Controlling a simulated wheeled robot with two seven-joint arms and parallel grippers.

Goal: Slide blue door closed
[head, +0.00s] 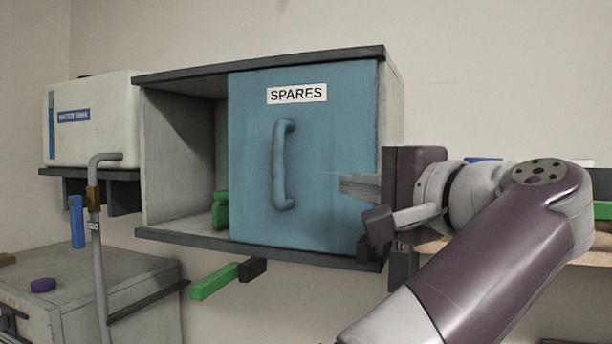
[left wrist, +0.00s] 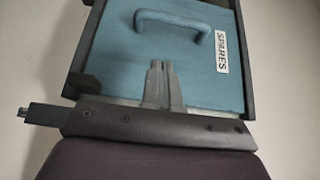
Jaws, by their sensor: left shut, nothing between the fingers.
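The blue door (head: 330,150) bears a SPARES label and a vertical handle (head: 283,165). It covers the right part of the grey cabinet (head: 178,160), and the left part of the opening stands uncovered. My left gripper (head: 345,186) is shut and empty, with its fingertips at the door's right part, to the right of the handle. In the left wrist view, the shut fingers (left wrist: 158,70) lie over the door (left wrist: 180,50), with the handle (left wrist: 172,22) beyond them. I cannot tell whether they touch the door. My right gripper is not in view.
A green thing (head: 220,210) shows inside the cabinet's open part. A green lever (head: 214,281) sticks out below the cabinet. A water tank (head: 92,120) stands on a shelf at left, with a grey pipe (head: 98,250) before it. A purple knob (head: 43,285) sits on a grey box.

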